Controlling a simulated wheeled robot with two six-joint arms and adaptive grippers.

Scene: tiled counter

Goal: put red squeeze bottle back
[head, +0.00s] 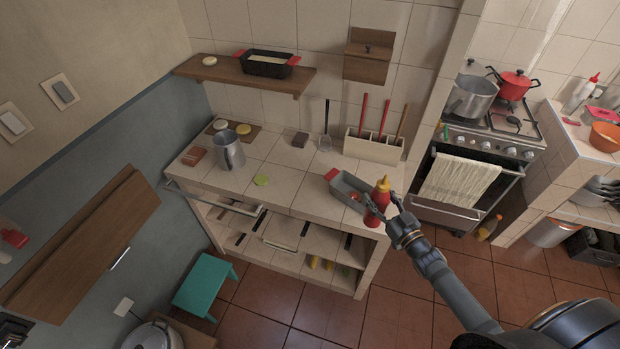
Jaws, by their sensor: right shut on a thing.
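The red squeeze bottle (379,193) with a yellow tip is upright at the right front corner of the tiled counter. My right gripper (383,203) comes in from the lower right and is shut on the bottle. I cannot tell whether the bottle's base touches the counter or is a little above it. A grey loaf pan (349,183) with a red grip lies right behind and left of the bottle, partly hidden by it. My left gripper is not in view.
The tiled counter (283,184) also holds a metal pitcher (228,150) and a utensil block (373,147). A shelf (290,82) hangs above. The stove (490,136) with pots stands right; another squeeze bottle (581,91) stands on the far-right counter. A teal stool (204,284) is below.

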